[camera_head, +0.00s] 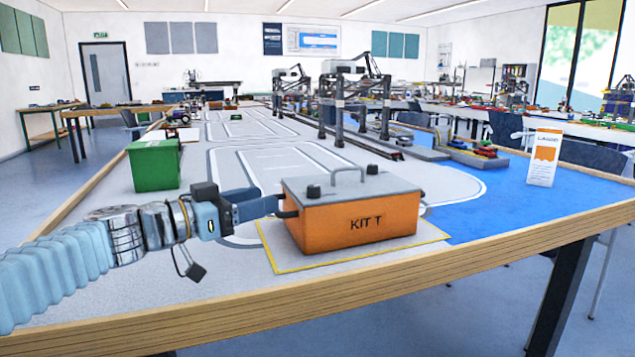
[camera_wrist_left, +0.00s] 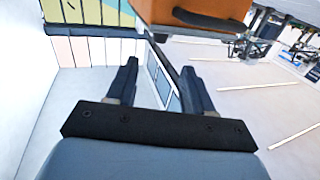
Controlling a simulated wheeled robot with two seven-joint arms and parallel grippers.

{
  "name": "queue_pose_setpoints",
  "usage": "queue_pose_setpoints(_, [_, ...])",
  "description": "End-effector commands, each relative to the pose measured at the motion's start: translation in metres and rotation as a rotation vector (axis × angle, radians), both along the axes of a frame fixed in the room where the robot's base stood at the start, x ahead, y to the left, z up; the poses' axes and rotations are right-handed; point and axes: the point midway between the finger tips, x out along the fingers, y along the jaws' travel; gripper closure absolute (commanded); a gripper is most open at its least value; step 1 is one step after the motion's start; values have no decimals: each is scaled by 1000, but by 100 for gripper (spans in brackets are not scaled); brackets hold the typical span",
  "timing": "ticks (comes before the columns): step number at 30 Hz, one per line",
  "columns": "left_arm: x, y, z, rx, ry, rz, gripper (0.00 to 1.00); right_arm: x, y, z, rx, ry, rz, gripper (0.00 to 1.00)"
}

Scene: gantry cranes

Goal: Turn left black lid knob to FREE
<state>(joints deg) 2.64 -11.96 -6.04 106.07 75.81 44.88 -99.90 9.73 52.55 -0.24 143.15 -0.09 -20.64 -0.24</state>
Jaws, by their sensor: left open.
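The left black knob (camera_head: 313,191) is on the lid's left part, and a second black knob (camera_head: 372,169) is further right. A grey handle arches between them. The knob markings are too small to read. My left gripper (camera_head: 262,206) is left of the box, beside its upper left side and lower than the knob. In the left wrist view its fingers (camera_wrist_left: 158,88) are apart and empty; the orange box (camera_wrist_left: 200,8) is above them.
A green box (camera_head: 154,166) stands behind my left arm. Gantry cranes (camera_head: 345,110) stand further back. A white and orange carton (camera_head: 543,157) stands at the right on the blue area (camera_head: 490,210). The table between the box and the carton is clear.

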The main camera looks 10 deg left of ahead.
Motion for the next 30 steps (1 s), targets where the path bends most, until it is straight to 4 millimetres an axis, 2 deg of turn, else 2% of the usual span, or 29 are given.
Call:
queue_pose_setpoints(9, [56,-45,2,-1,5,-4,48,-1,1,16,1,0,2,56])
queue_pose_setpoints(15, [85,-67,1,-1,3,-2,48,-2,4,23,4,2,6,56])
queue_pose_setpoints(21, [97,-77,0,0,3,-1,48,-2,5,25,6,3,9,56])
queue_pose_setpoints(29, [98,-77,0,-1,2,0,48,-2,5,25,7,3,9,56])
queue_pose_setpoints(30, [98,-77,0,-1,2,0,51,-2,5,25,7,3,9,56])
